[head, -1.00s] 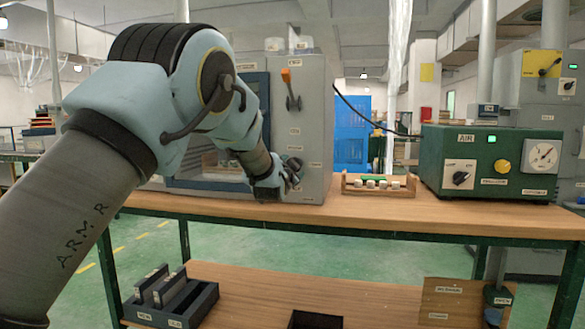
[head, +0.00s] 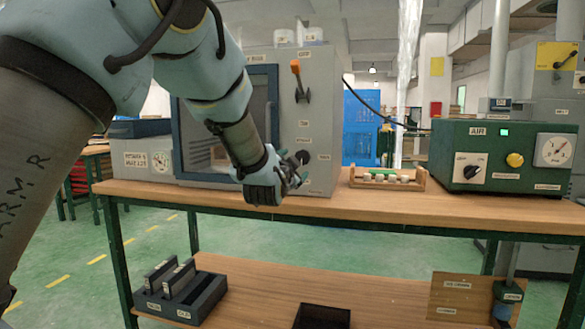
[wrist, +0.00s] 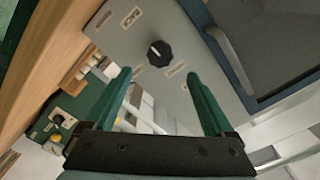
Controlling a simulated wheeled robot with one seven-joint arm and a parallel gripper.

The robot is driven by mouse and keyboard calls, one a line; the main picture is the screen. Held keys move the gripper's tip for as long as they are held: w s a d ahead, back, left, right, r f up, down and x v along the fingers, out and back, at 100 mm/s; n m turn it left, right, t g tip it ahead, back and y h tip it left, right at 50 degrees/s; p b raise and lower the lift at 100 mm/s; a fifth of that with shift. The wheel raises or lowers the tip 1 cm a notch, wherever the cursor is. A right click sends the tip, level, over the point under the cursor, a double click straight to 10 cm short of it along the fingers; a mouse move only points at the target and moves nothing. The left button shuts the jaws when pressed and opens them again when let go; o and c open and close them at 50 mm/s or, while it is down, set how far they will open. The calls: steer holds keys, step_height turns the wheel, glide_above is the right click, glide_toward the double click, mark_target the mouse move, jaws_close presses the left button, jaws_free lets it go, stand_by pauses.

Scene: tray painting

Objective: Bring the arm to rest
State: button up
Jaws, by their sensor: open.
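My gripper (head: 294,172) is at the end of my arm, in front of the lower right of the grey oven-like cabinet (head: 318,120). In the wrist view, my gripper (wrist: 160,95) shows two green fingers spread apart with nothing between them. A black knob (wrist: 159,53) on the cabinet's panel shows beyond the fingers, apart from them. My arm reaches in from the left of the head view and hides part of the cabinet's door.
A wooden rack (head: 388,180) with several white-topped items stands on the bench (head: 350,203), right of the cabinet. A green AIR box (head: 505,150) is farther right. The lower shelf (head: 255,290) bears a dark slotted holder (head: 205,298) and a black bin (head: 322,317).

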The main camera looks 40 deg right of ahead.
steer(key=shift+s+a, duration=0.35)
steer(key=shift+a, duration=0.2)
steer(key=w+a+f+n+y, duration=0.35)
steer(key=w+a, duration=0.25)
steer(key=a, duration=0.2)
steer(key=w+a+f+n+y, duration=0.2)
steer(key=w+a+f, duration=0.25)
steer(key=a, duration=0.35)
steer(key=w+a+f+n+g+y, duration=0.1)
steer(key=a+f+n+y, duration=0.15)
steer(key=a, duration=0.65)
steer(key=w+a+f+n+g+y, duration=0.1)
steer(key=w+a+f+n+y, duration=0.15)
steer(key=a, duration=0.55)
steer(key=s+a+f+n+g+y, duration=0.1)
steer(key=s+a+f+n+g, duration=0.15)
steer(key=s+a, duration=0.5)
steer(key=s+a+f+n+g+y, duration=0.2)
steer(key=s+a+f+n, duration=0.15)
steer(key=a, duration=0.75)
steer(key=s+a+f+n+g+y, duration=0.1)
steer(key=s+a+f+n+g, duration=0.15)
steer(key=s+a, duration=0.5)
step_height(320, 180, up, 22)
steer(key=w+a+p, duration=0.1)
steer(key=p, duration=2)
steer(key=shift+w+r+t, duration=0.15)
steer(key=shift+w+t, duration=0.15)
steer(key=shift+t, duration=0.1)
